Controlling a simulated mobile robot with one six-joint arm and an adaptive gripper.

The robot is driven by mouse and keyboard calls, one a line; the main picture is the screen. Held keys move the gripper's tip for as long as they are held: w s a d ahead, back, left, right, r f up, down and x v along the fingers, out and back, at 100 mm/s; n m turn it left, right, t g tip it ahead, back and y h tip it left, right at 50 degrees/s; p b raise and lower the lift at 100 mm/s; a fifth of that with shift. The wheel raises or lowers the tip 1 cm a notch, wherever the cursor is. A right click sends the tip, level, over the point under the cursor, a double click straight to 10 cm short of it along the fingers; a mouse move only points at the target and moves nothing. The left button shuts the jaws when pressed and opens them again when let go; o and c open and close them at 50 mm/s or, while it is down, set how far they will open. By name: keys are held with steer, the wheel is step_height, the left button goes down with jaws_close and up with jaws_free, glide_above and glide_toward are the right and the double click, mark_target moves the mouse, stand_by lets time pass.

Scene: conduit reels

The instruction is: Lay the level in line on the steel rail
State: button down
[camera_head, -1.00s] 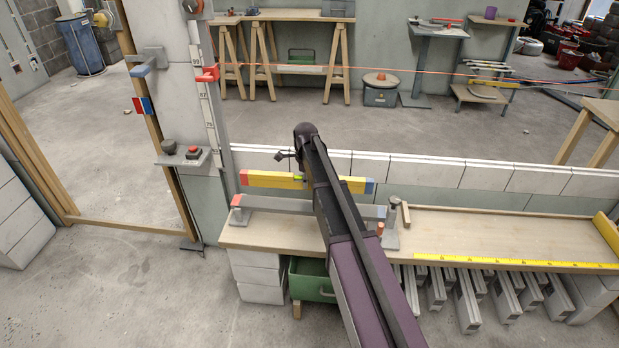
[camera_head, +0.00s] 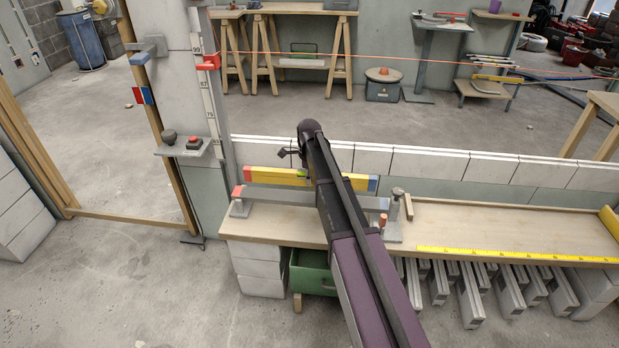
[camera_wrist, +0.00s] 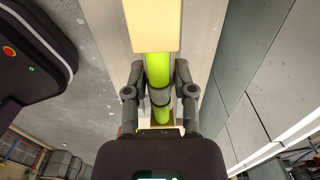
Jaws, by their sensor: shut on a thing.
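The level (camera_head: 348,182) is a yellow bar with a red left end, a blue right end and a green vial near its middle. My gripper (camera_wrist: 160,82) is shut on it at the green vial (camera_wrist: 158,66). In the head view my arm hides part of the level and most of the gripper.
A post with a knob (camera_head: 393,207) stands at the rail's right end. The wooden bench (camera_head: 480,230) is mostly clear to the right, with a yellow measuring tape (camera_head: 510,255) along its front edge. A low white block wall (camera_head: 440,166) runs behind.

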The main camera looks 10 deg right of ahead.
mark_target(309, 197)
steer(key=shift+f+b, duration=2.5)
steer(key=shift+f, duration=0.25)
steer(key=shift+f, duration=0.25)
steer(key=shift+c, duration=1.8)
jaws_free()
steer(key=shift+r, duration=0.1)
